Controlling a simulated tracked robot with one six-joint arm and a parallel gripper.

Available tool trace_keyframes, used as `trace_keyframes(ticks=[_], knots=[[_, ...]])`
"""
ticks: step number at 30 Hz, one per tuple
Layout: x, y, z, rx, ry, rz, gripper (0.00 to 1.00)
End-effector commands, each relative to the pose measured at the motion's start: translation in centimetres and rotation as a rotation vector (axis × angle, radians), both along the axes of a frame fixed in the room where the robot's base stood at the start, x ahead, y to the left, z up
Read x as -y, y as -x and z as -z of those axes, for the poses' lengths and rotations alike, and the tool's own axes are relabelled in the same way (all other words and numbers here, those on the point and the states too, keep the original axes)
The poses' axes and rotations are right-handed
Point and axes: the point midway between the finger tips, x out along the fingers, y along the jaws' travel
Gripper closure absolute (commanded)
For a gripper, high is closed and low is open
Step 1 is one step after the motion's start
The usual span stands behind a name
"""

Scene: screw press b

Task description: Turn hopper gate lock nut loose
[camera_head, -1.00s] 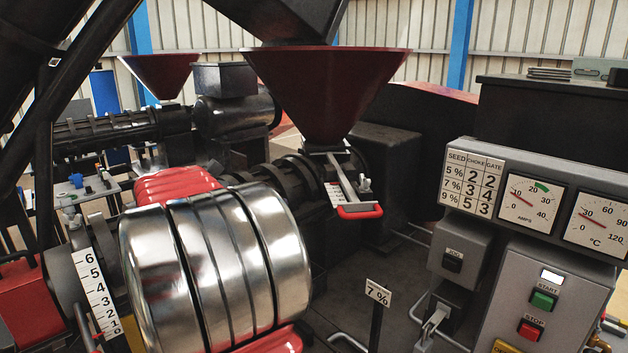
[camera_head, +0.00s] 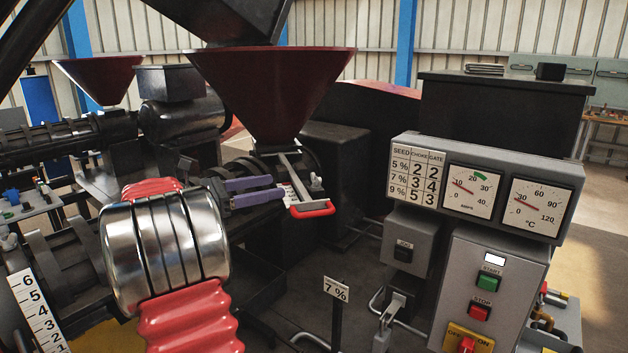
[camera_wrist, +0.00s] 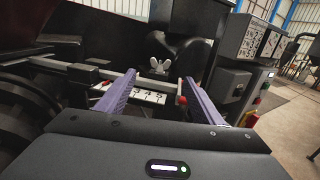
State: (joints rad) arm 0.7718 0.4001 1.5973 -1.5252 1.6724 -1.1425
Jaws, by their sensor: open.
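The hopper gate lock nut is a small silver wing nut (camera_head: 316,183) beside the gate bar, under the red hopper (camera_head: 270,88). In the wrist view the wing nut (camera_wrist: 159,66) lies beyond my fingertips, about midway between them. My gripper (camera_head: 279,188) has two purple fingers. They are apart with nothing between them, and point at the nut from the left. The gripper also shows in the wrist view (camera_wrist: 158,77). The gate bar ends in a red handle (camera_head: 312,209), just in front of the fingertips in the head view. The nut's base is partly hidden.
The control panel (camera_head: 490,270) with gauges and buttons stands on the right. The dark press body surrounds the nut behind and to the left.

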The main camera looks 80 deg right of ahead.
Motion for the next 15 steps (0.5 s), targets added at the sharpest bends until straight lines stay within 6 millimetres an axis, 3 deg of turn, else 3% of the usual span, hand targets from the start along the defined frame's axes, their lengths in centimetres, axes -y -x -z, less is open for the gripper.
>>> trace_keyframes(ticks=[15], knots=[[4.6,5.7,0.0,0.001,0.001,0.002,0.39]])
